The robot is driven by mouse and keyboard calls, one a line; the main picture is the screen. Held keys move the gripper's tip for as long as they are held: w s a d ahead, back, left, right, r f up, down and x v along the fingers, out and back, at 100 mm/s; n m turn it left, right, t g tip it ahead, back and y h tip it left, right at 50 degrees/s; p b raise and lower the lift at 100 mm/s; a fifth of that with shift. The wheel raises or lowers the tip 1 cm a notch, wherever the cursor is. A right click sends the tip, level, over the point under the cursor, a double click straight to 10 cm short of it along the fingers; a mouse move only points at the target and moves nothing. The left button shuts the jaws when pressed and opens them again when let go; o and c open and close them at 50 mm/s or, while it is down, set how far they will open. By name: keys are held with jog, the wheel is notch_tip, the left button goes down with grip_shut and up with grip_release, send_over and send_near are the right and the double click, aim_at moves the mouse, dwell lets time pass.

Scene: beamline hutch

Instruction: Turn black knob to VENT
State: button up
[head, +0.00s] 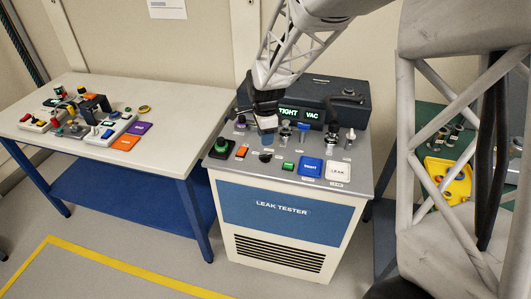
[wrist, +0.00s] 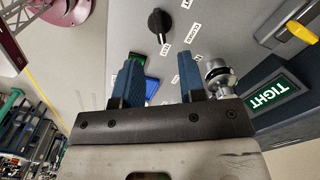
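The black knob (wrist: 159,22) is on the grey panel at the top of the wrist view, ahead of my fingertips. Small labels surround it; TEST and CLOSED are the clearest, and another is cut by the top edge. Its narrow end points down in the picture, near TEST and CLOSED, but the exact setting is unclear. My gripper (wrist: 160,58) has its two blue fingers spread with nothing held, apart from the knob.
A metal fitting (wrist: 219,78) stands close beside one finger. A cluttered side table (head: 60,142) stands left.

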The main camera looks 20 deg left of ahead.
aim_at(265, 157)
jog(key=shift+f, duration=0.1)
jog(key=shift+f, duration=3.8)
grip_shut()
